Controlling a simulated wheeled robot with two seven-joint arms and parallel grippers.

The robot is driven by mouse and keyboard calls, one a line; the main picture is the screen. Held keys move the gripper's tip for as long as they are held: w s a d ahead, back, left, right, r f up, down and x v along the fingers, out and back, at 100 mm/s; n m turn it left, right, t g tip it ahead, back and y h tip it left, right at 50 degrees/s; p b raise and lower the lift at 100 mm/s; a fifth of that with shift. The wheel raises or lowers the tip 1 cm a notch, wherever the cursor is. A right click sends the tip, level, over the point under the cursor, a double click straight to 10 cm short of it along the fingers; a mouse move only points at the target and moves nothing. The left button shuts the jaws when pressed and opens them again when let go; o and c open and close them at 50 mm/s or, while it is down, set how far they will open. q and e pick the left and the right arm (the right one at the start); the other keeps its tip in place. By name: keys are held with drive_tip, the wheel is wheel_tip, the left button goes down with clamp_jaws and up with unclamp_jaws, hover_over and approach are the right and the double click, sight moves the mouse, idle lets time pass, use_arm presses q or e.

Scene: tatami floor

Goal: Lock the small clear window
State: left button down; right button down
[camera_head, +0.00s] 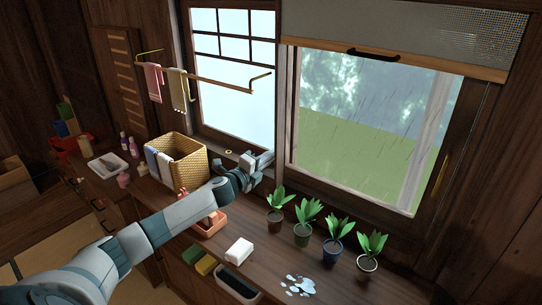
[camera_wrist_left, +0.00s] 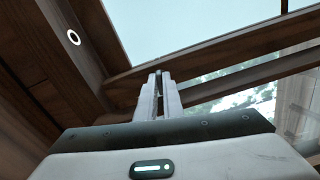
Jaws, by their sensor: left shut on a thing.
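The window has a left pane (camera_head: 235,95) with a grid at its top, pale blue and clear. A larger right pane (camera_head: 375,130) shows rain and grass. My left gripper (camera_head: 265,158) is at the bottom of the post between the panes. In the left wrist view its fingers (camera_wrist_left: 158,85) are close together against the wooden frame (camera_wrist_left: 205,72). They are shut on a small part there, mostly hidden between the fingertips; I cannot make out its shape. A small pale ring (camera_wrist_left: 73,37) sits on the wood to the left. My right gripper is not in view.
A wicker basket (camera_head: 178,165) stands left of my forearm. Several potted plants (camera_head: 308,222) line the counter right of the gripper. A white block (camera_head: 239,251) and a water spill (camera_head: 298,285) lie in front. A towel rail (camera_head: 220,84) hangs above.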

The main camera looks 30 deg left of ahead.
use_arm(q)
drive_tip(key=shift+f+n, duration=0.1)
drive_tip(key=shift+n, duration=1.1)
drive_tip(key=c, duration=2.2)
unclamp_jaws()
drive_tip(key=shift+s, duration=0.15)
